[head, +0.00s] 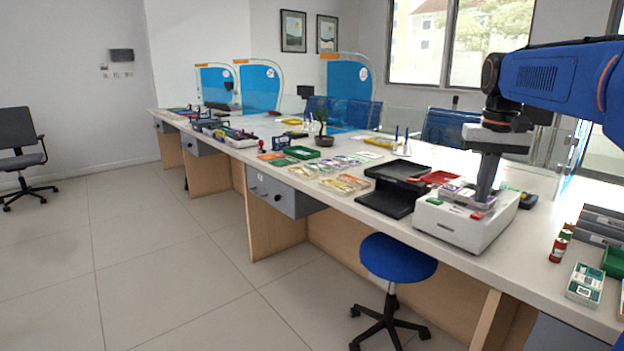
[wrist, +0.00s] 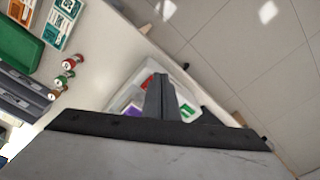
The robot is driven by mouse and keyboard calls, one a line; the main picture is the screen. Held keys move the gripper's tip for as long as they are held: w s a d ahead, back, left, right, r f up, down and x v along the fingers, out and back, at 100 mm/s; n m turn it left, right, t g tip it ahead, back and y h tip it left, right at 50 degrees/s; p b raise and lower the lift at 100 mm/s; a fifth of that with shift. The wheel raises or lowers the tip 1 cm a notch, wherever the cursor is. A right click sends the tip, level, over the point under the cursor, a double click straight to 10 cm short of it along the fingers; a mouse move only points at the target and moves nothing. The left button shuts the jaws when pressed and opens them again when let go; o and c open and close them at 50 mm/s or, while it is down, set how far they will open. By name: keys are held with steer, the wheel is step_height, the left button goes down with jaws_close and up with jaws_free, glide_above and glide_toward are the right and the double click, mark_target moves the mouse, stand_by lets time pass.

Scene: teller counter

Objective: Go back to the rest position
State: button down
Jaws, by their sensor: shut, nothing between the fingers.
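My gripper (head: 484,198) points straight down over the white counting machine (head: 452,230) at the right of the counter. Its fingers are together with nothing between them. In the head view the fingertips overlap the machine's top; I cannot tell whether they touch it. In the wrist view the shut fingers (wrist: 158,80) stand in front of the machine (wrist: 190,77), which shows coloured patches of red, purple and green. The wrist body hides the lower part of that view. My blue arm reaches in from the right.
A black tray device (head: 385,203) stands just left of the machine. A blue stool (head: 397,257) stands before the counter (head: 330,208).

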steer(key=s+a+f+n+t, duration=0.1)
steer(key=s+a+f+t, duration=0.1)
steer(key=s+a+f, duration=0.4)
steer(key=s+a+f+n+t, duration=0.2)
steer(key=s+a+f, duration=0.3)
steer(key=s+f, duration=1)
steer(key=s, duration=0.4)
steer(key=shift+s+a+f+n, duration=0.2)
steer(key=shift+a+n, duration=0.1)
steer(key=shift+a, duration=0.1)
